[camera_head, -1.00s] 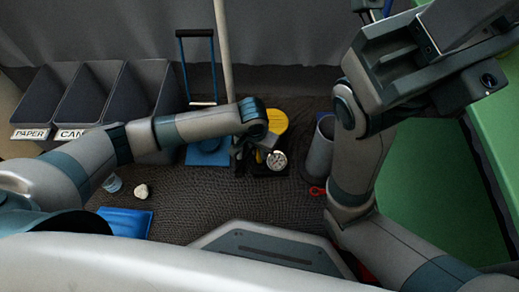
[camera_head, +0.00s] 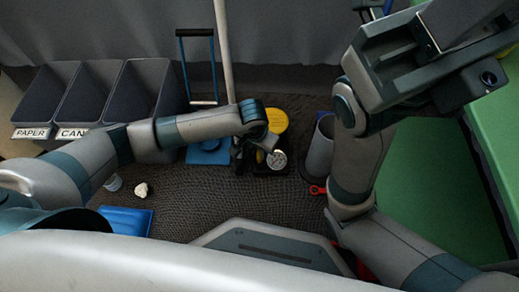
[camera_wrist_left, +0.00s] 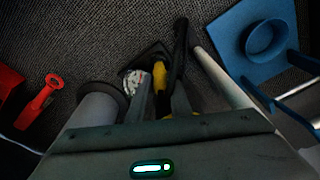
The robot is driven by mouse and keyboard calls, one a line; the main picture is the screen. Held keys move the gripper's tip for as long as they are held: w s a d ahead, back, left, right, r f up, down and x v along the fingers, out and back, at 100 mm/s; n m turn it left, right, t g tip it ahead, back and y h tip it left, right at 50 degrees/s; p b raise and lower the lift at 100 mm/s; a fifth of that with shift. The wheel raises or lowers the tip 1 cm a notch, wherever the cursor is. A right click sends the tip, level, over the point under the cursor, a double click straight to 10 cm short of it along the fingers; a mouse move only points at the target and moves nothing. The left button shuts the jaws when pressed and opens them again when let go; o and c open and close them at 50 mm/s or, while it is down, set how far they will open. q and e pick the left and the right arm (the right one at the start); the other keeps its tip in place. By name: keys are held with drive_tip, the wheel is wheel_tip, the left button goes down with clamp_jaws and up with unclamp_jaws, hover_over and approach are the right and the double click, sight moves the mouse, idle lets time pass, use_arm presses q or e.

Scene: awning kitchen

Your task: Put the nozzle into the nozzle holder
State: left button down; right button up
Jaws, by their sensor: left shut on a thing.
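My left gripper (camera_wrist_left: 160,88) reaches down over the dark mat and is shut on a slim black piece (camera_wrist_left: 181,42), which looks like the nozzle. Most of its lower part is hidden between the fingers. In the head view the left gripper (camera_head: 257,150) is beside a dark base with a white round gauge (camera_head: 277,159) and a yellow round part (camera_head: 277,121). The gauge also shows in the left wrist view (camera_wrist_left: 131,79), close to one finger. I cannot tell which part is the nozzle holder, or whether the nozzle touches it. My right gripper's jaws cannot be made out at upper right.
A grey cylinder (camera_head: 320,148) stands right of the gauge, with a red item (camera_head: 317,190) by its foot. A pale pole (camera_head: 223,50) and a blue-based stand (camera_head: 208,154) are close on the left. Grey bins (camera_head: 85,95) line the left; green surfaces (camera_head: 425,185) lie right.

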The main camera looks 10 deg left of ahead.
use_arm(q)
drive_tip(key=shift+f+p, duration=0.35)
drive_tip(key=shift+f, duration=0.9)
idle(0.4)
drive_tip(key=c, duration=1.1)
unclamp_jaws()
